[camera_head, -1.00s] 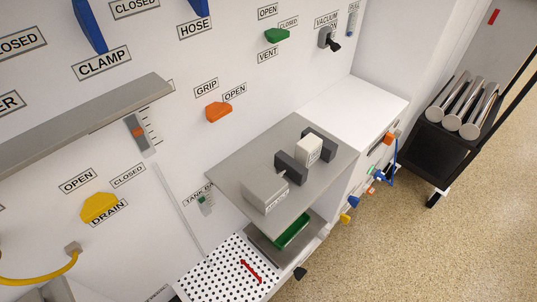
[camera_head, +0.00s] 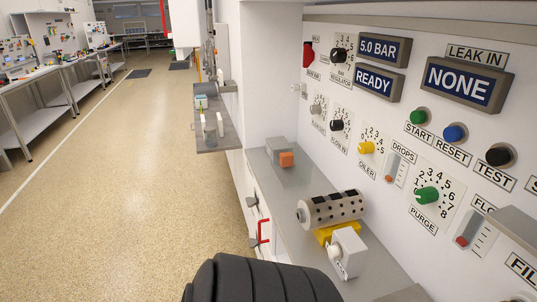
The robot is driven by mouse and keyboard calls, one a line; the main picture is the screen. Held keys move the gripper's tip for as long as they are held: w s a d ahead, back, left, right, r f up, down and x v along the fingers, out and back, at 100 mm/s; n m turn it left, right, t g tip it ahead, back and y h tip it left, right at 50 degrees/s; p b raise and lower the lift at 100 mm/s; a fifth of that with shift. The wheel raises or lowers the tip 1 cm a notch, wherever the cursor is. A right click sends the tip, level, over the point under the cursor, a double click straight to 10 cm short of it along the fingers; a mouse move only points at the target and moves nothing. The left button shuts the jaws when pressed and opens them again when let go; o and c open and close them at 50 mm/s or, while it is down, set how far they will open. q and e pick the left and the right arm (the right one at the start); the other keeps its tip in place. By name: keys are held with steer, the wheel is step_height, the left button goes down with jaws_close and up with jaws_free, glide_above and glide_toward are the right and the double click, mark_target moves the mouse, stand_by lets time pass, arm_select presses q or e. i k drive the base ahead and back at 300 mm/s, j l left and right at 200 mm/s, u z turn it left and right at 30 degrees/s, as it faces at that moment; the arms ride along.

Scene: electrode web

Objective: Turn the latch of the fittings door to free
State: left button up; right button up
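No door marked as the fittings door can be read in this view. Below the counter, the white front panel (camera_head: 238,170) is seen at a steep angle. A small dark knob (camera_head: 252,202) sticks out of it, and a red handle (camera_head: 263,232) stands out just below. I cannot tell which of these, if either, is the latch, nor how it is turned. Neither of my grippers is in view.
A grey counter (camera_head: 285,190) holds a perforated metal cylinder (camera_head: 335,209), a yellow block (camera_head: 335,234), a white block (camera_head: 347,252) and an orange-fronted grey block (camera_head: 280,152). A dial panel (camera_head: 400,125) rises behind. The floor (camera_head: 130,180) on the left is open.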

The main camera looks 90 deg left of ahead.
mark_target(251, 202)
steer(key=u, duration=0.5)
steer(key=j+u, duration=0.15)
steer(key=u, duration=0.8)
steer(key=j+u, duration=0.15)
steer(key=u, duration=0.35)
steer(key=j+u, duration=0.1)
steer(key=u, duration=0.85)
